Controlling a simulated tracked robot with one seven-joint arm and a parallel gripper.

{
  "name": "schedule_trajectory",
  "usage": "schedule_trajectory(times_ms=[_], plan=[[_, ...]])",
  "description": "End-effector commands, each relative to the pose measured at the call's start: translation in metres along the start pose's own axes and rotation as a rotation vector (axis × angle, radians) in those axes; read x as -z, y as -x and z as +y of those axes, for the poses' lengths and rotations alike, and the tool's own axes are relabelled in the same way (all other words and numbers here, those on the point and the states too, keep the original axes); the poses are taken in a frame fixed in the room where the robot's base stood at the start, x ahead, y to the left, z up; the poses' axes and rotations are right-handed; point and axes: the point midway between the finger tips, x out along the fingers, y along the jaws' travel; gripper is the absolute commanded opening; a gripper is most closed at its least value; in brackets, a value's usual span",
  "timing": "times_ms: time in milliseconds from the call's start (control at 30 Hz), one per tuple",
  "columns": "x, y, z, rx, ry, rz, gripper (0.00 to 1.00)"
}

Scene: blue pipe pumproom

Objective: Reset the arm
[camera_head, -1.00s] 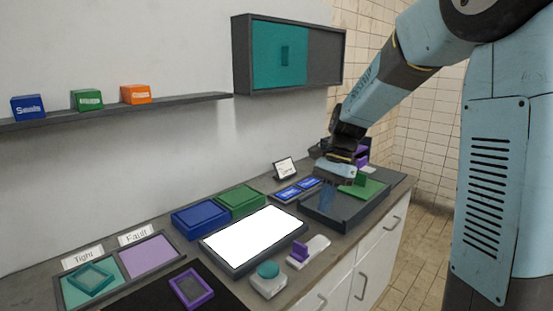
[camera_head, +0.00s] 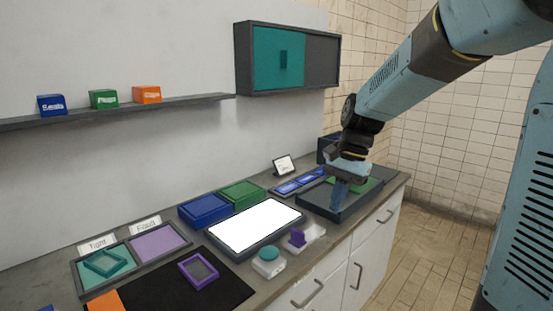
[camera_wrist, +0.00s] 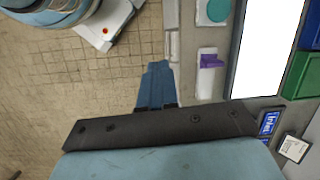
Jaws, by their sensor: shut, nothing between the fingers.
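My gripper (camera_head: 339,196) is at the end of my blue arm, over the front part of the dark tray (camera_head: 312,200) at the counter's right end. Its blue fingers point down and are together, with nothing between them. The wrist view shows the shut fingers (camera_wrist: 156,85) over the counter's front edge and the floor. A green piece (camera_head: 367,186) in the tray is partly hidden behind my gripper. I cannot tell whether the fingertips touch the tray.
A lit white panel (camera_head: 256,226), a purple lever (camera_head: 297,238) and a teal button (camera_head: 268,253) lie left of my gripper. Blue (camera_head: 205,209) and green (camera_head: 242,194) trays sit behind the panel. A teal-doored wall cabinet (camera_head: 277,55) hangs above. Floor (camera_head: 430,250) is open at right.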

Motion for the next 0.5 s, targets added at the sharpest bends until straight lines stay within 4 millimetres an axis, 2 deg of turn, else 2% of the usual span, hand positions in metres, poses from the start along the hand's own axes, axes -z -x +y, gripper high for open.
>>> schedule_trajectory(times_ms=[300,500], plan=[[-0.029,0.034,0.049,0.048,0.197,0.182,0.00],[-0.049,0.049,0.083,0.057,0.339,0.319,0.00]])
